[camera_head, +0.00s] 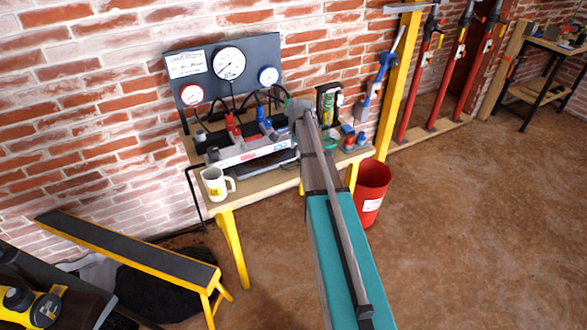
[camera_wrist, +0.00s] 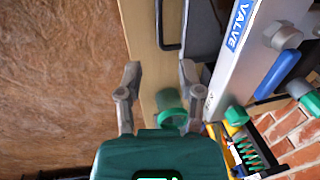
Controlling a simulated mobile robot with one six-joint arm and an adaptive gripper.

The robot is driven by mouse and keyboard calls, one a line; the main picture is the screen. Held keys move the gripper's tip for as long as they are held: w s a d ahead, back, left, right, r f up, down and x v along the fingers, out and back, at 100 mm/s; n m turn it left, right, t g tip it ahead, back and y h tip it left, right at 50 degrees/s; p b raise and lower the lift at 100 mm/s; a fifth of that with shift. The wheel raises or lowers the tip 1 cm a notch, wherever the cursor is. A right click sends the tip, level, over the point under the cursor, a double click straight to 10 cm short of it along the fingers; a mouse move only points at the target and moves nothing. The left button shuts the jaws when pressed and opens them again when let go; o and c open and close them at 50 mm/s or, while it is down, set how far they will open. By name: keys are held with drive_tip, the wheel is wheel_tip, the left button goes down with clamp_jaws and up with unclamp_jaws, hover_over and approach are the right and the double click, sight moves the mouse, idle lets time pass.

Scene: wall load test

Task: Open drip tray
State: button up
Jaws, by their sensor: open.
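The drip tray seems to be the dark grey tray (camera_wrist: 202,32) under the white valve panel. A black U-shaped handle (camera_wrist: 168,28) stands off its front side. In the head view the tray (camera_head: 240,177) is a dark shape below the manifold on the bench. My gripper (camera_wrist: 158,98) is open, with its two grey fingers apart over the bench's front edge. Its fingertips are short of the handle and touch nothing I can make out. A green ring-shaped part (camera_wrist: 171,110) lies between the fingers' bases. In the head view my arm hides the gripper's end.
The valve panel (camera_wrist: 232,50) with a blue lever (camera_wrist: 277,73) runs close beside the right finger. A white mug (camera_head: 214,184) stands at the bench's left end. A red bin (camera_head: 371,190) stands at the right. The floor in front is clear.

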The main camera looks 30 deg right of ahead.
sight(293, 167)
drive_tip(key=shift+w+f+b, duration=0.25)
drive_tip(key=shift+f+b, duration=1.15)
drive_tip(key=shift+f, duration=0.1)
drive_tip(key=shift+w+f+b, duration=0.3)
drive_tip(key=shift+f+b, duration=1.05)
drive_tip(key=shift+f, duration=0.15)
drive_tip(key=shift+w+f+b, duration=0.25)
drive_tip(key=shift+f+b, duration=1.15)
drive_tip(key=shift+f, duration=0.1)
clamp_jaws()
drive_tip(key=shift+a, duration=0.1)
